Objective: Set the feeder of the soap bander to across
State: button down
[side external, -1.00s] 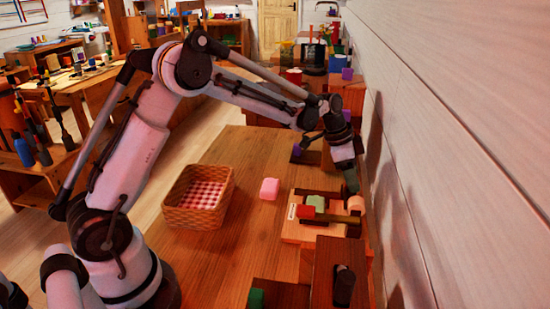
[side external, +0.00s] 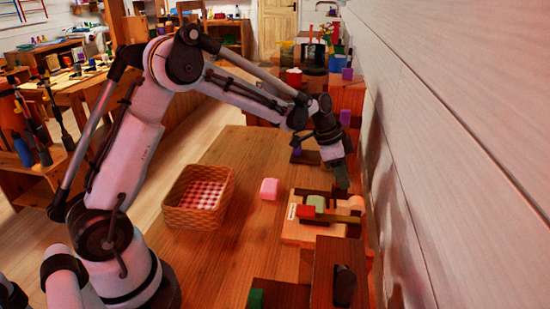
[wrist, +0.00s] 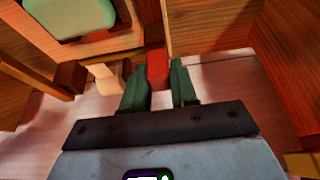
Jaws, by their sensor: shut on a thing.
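The soap bander is a pale wooden base (side external: 292,232) at the right of the bench in the side view. A pale green soap block (side external: 316,203) sits on it and also shows at the wrist view's top left (wrist: 68,14). A red-ended bar (side external: 306,212) lies across its near side, and a peach roll (side external: 356,203) is at its right. My gripper (side external: 343,184) is low over its far right part. In the wrist view, its green fingers (wrist: 160,84) are shut on a red handle (wrist: 157,66). The side view does not show the grip clearly.
A pink soap block (side external: 269,188) lies left of the bander. A wicker basket (side external: 170,215) with a checked lining stands further left. A dark wooden block (side external: 325,270) stands in front, and the white wall (side external: 450,150) is close on the right.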

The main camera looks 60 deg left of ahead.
jog(key=s+a, duration=0.5)
jog(key=shift+s+a, duration=0.25)
jog(key=c, duration=1)
grip_release()
jog(key=shift+o, duration=0.2)
jog(key=shift+r, duration=0.15)
jog(key=v, duration=1.2)
jog(key=shift+d, duration=0.15)
jog(key=s+d+f+n+t+y, duration=0.3)
jog(key=s+d+n, duration=0.6)
jog(key=s, duration=0.4)
jog(key=shift+s+t, duration=0.35)
jog(key=shift+t, duration=0.15)
